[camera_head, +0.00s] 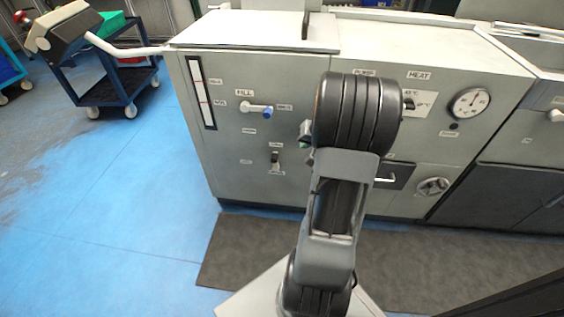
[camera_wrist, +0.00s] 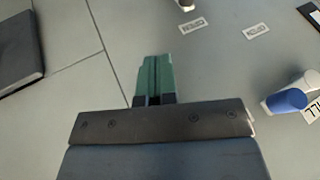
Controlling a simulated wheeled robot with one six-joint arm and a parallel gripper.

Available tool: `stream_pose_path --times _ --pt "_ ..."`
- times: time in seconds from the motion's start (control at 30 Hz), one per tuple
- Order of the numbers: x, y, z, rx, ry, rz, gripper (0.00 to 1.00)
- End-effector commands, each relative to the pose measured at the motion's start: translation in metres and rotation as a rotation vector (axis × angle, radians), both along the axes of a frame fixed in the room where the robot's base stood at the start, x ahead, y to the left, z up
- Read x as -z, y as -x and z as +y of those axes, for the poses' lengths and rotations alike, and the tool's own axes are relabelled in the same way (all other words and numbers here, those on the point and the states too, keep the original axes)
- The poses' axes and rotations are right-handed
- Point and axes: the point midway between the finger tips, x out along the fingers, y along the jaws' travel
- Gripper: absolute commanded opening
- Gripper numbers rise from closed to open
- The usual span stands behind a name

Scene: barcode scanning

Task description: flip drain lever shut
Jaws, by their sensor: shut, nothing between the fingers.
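The drain lever (camera_head: 275,158) is a small dark and pale handle low on the grey machine's front panel, below the fill lever. I cannot tell its exact position from here. A pale lever end at the top edge of the wrist view (camera_wrist: 186,4) appears to be the same lever, mostly cut off. My gripper (camera_head: 304,142) is to the right of the lever and a little higher, partly hidden by my arm. In the wrist view its green fingers (camera_wrist: 155,75) are shut together and empty, apart from the lever.
The fill lever (camera_head: 262,110), white with a blue tip, is above the drain lever and shows at the wrist view's right (camera_wrist: 290,100). A dial (camera_head: 469,102) and a dark drawer front (camera_head: 392,176) are further right. A blue cart (camera_head: 108,80) stands left.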

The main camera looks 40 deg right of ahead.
Motion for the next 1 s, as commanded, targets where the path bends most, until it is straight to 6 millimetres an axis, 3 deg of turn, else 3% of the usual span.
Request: stream_pose_path --times 0.47,0.63,1.0 --pt "0.007 -0.009 0.009 0.003 0.017 0.012 0.00" --pt "0.025 -0.018 0.010 0.004 0.017 0.012 0.00" --pt "0.085 -0.052 0.011 0.003 0.012 0.010 0.00"
